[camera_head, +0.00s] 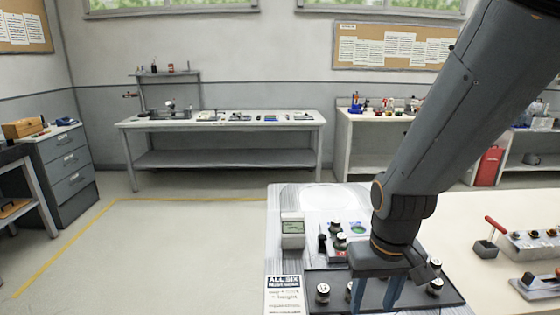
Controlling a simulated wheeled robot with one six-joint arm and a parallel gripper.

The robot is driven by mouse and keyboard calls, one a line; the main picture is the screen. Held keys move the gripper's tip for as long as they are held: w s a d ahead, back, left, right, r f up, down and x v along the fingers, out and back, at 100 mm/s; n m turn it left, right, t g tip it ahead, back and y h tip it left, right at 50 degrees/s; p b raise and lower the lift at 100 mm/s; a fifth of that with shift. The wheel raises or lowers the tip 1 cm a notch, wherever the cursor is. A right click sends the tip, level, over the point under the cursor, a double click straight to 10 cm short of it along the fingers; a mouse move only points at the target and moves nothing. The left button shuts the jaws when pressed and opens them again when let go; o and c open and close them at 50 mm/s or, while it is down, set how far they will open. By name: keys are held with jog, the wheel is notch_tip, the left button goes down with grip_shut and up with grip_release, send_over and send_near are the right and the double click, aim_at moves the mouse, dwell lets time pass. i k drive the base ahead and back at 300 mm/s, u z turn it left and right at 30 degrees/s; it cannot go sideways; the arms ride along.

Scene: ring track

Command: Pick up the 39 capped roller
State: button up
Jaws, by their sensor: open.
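My gripper (375,298) points down over the dark tray (412,299) at the front of the bench. Its two blue fingers are apart. Several small rollers with white caps stand on the tray. One roller (323,291) is left of my gripper, one (434,287) is to the right, and another (435,265) is behind that one. Part of one more shows beside the left finger. The cap numbers are too small to read, so I cannot tell which is the 39 capped roller. I see nothing clearly held between the fingers.
A printed sign (284,291) lies left of the tray. A red-handled tool (486,247) and a grey fixture (535,245) stand on the right.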

aim_at(435, 264)
jog(key=z, duration=0.45)
jog(key=k, duration=1.5)
jog(key=z, duration=1.2)
jog(key=i, duration=1.95)
jog(key=u, duration=1.15)
jog(key=i, duration=0.45)
jog(key=u, duration=0.55)
